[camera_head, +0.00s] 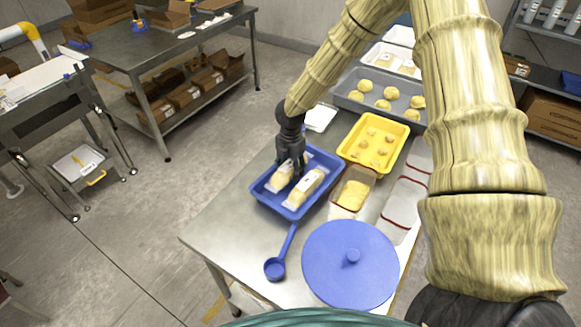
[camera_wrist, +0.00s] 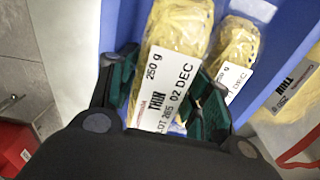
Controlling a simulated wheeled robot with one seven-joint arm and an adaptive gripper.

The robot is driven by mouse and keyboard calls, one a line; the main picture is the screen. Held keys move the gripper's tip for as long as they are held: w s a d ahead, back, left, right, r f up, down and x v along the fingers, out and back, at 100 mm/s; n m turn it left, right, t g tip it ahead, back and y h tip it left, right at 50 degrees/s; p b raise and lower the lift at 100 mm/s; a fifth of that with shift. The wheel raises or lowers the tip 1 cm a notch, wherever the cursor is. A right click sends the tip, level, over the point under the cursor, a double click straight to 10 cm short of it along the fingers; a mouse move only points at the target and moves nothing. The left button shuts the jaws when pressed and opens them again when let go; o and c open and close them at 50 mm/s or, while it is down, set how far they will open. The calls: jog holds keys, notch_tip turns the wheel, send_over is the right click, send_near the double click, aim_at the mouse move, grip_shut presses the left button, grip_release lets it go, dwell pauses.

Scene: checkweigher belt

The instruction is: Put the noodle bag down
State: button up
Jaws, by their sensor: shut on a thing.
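The noodle bag (camera_wrist: 178,35) is a clear bag of yellow noodles with a white label reading 250 g and 02 DEC. My gripper (camera_wrist: 167,98) is shut on it, with a green-padded finger on each side. In the head view the held bag (camera_head: 280,178) is in the blue tray (camera_head: 262,197), at its left side, partly hidden by my gripper (camera_head: 293,166). Whether it touches the tray floor I cannot tell. A second noodle bag (camera_head: 306,187) lies beside it on the right, also in the wrist view (camera_wrist: 238,45).
A clear tub (camera_head: 350,193) with yellow contents stands right of the tray. A blue scoop (camera_head: 275,267) and a round blue lid (camera_head: 349,270) are in front. A yellow tray (camera_head: 373,141) and a grey tray (camera_head: 350,91) of noodle nests stand behind. The steel table (camera_head: 225,215) is clear at left.

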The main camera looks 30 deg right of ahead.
aim_at(290, 163)
jog(key=shift+f, duration=0.35)
jog(key=shift+f, duration=0.25)
jog(key=o, duration=0.9)
jog(key=shift+r, duration=0.1)
jog(key=shift+r+b, duration=1.45)
jog(key=shift+r, duration=5.05)
